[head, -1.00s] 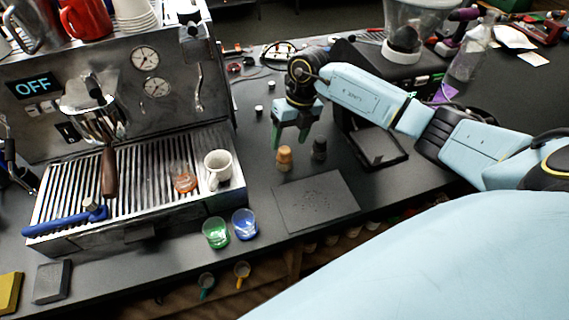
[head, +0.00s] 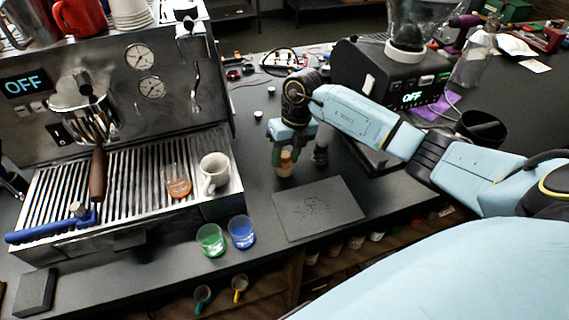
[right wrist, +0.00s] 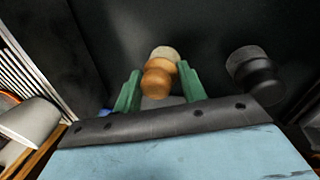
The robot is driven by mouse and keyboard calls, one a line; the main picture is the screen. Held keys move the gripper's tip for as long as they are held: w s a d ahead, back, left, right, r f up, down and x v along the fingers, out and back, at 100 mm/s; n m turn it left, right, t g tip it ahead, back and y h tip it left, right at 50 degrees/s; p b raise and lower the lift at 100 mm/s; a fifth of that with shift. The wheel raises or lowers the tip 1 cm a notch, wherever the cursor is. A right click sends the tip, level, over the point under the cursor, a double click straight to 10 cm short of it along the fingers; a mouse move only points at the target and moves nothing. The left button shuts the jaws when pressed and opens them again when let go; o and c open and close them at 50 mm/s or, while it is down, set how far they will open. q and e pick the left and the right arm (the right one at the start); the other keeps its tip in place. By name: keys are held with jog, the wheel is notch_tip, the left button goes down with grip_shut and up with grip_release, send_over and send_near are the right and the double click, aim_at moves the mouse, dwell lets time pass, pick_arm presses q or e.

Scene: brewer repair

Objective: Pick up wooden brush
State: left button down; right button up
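The wooden brush (head: 285,169) stands upright on the dark counter, behind the grey mat. It shows in the right wrist view as a rounded orange-brown handle (right wrist: 157,80) with a greyish end. My right gripper (head: 284,158) is over it, green fingers pointing down. In the right wrist view the open fingers (right wrist: 158,88) are on either side of the handle. A gap shows on the left; the right finger is very close, and I cannot tell if it touches. My left gripper is not in view.
A similar black piece (right wrist: 255,72) stands close to the right of the brush. The grey mat (head: 318,207) lies in front. The espresso machine's tray (head: 130,205) with a white cup (head: 214,174) is left; a grinder (head: 385,85) is behind right.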

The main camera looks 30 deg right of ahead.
aim_at(286, 153)
jog(key=c, duration=0.5)
jog(key=v, duration=0.3)
jog(key=a+v, duration=0.1)
jog(key=v, duration=0.2)
jog(key=a+v, duration=0.1)
jog(key=v, duration=0.3)
jog(key=shift+w+r, duration=0.1)
jog(key=shift+r, duration=0.05)
